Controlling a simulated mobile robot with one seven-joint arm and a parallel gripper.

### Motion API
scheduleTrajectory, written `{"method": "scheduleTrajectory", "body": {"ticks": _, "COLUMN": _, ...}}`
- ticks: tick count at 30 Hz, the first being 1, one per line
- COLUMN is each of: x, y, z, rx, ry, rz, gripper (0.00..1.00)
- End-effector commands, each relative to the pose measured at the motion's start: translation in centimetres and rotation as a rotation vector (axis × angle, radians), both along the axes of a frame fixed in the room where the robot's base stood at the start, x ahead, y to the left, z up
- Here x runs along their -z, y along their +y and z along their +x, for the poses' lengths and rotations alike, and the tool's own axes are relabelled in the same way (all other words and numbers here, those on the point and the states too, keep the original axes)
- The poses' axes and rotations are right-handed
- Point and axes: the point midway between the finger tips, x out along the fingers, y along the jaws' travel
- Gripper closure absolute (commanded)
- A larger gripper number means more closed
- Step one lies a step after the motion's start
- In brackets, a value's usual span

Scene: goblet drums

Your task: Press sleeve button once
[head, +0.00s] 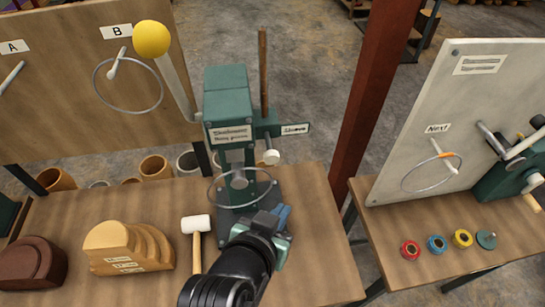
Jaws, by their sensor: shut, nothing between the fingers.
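A green machine (228,102) stands on the middle table, with a metal ring (211,188) held around its lower shaft. A small label (295,129), which seems to read "Sleeve", sticks out at its right side. A round whitish knob (271,157) sits below that label and may be the sleeve button. My gripper (281,213) is shut and empty. It is in front of the machine's base, below the knob in the picture and apart from it. My wrist and hand hide part of the base, and the fingertips show only in part.
A white-headed mallet (196,224) and wooden stepped blocks (128,247) lie left of my arm. A yellow-ball lever (151,39) rises left of the machine. A red-brown post (372,90) stands right. The right table holds coloured rolls (437,243).

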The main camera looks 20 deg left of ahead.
Motion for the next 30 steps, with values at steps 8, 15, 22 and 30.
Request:
{"method": "scheduleTrajectory", "body": {"ticks": 8, "x": -0.1, "y": 1.7, "z": 2.4, "rx": -0.002, "ry": -0.002, "rz": 0.001, "gripper": 1.0}}
{"method": "scheduleTrajectory", "body": {"ticks": 15, "x": -0.1, "y": 3.5, "z": 5.2, "rx": 0.0, "ry": -0.003, "rz": 0.002, "gripper": 1.0}}
{"method": "scheduleTrajectory", "body": {"ticks": 22, "x": -0.1, "y": 4.6, "z": 6.8, "rx": 0.0, "ry": -0.001, "rz": 0.0, "gripper": 1.0}}
{"method": "scheduleTrajectory", "body": {"ticks": 30, "x": -0.1, "y": 4.9, "z": 7.2, "rx": 0.0, "ry": -0.001, "rz": 0.0, "gripper": 1.0}}
